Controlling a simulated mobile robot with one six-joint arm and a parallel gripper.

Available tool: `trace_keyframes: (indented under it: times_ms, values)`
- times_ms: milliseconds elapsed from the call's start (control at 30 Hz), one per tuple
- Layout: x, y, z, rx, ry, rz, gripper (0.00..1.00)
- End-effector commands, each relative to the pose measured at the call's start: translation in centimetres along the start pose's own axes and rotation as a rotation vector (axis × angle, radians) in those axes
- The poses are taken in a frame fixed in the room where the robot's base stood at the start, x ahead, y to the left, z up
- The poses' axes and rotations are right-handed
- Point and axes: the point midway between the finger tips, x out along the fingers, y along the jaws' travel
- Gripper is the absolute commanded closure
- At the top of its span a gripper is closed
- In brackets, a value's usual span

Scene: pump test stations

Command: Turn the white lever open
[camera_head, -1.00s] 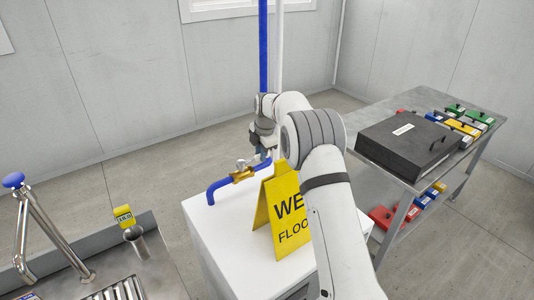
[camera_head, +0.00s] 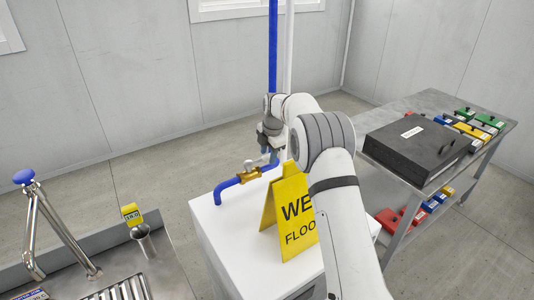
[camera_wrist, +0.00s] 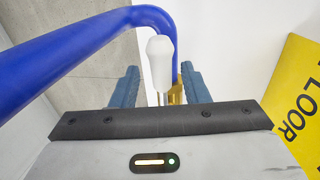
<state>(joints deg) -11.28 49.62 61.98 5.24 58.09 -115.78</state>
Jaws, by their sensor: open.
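The white lever (camera_wrist: 161,62) stands in the middle of the wrist view, by the bend of a thick blue pipe (camera_wrist: 70,52). My gripper (camera_wrist: 158,88) is open, with one blue finger on each side of the lever. Gaps show between the lever and both fingers, and nothing is gripped. Part of a brass valve (camera_wrist: 177,92) shows behind the lever. In the head view the brass valve (camera_head: 249,174) sits on the blue pipe above a white cabinet (camera_head: 212,212), and my gripper (camera_head: 270,150) is just behind and right of it. The fingertips are hard to make out there.
A yellow wet floor sign (camera_head: 284,215) stands on the cabinet, close to my arm, and also shows at right in the wrist view (camera_wrist: 300,105). A metal table (camera_head: 400,107) with a black case (camera_head: 415,145) is at right. A steel sink (camera_head: 170,275) is at left.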

Motion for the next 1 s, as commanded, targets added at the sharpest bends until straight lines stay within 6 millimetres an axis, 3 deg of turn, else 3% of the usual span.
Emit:
trace_keyframes:
  times_ms: [233,633,1000]
  values:
    - [-1.0,0.0,0.0,0.000,-0.001,0.002,0.59]
    - [-7.1,0.0,0.1,0.001,-0.001,0.002,0.59]
    - [-7.8,0.0,-0.1,-0.001,0.000,-0.001,0.59]
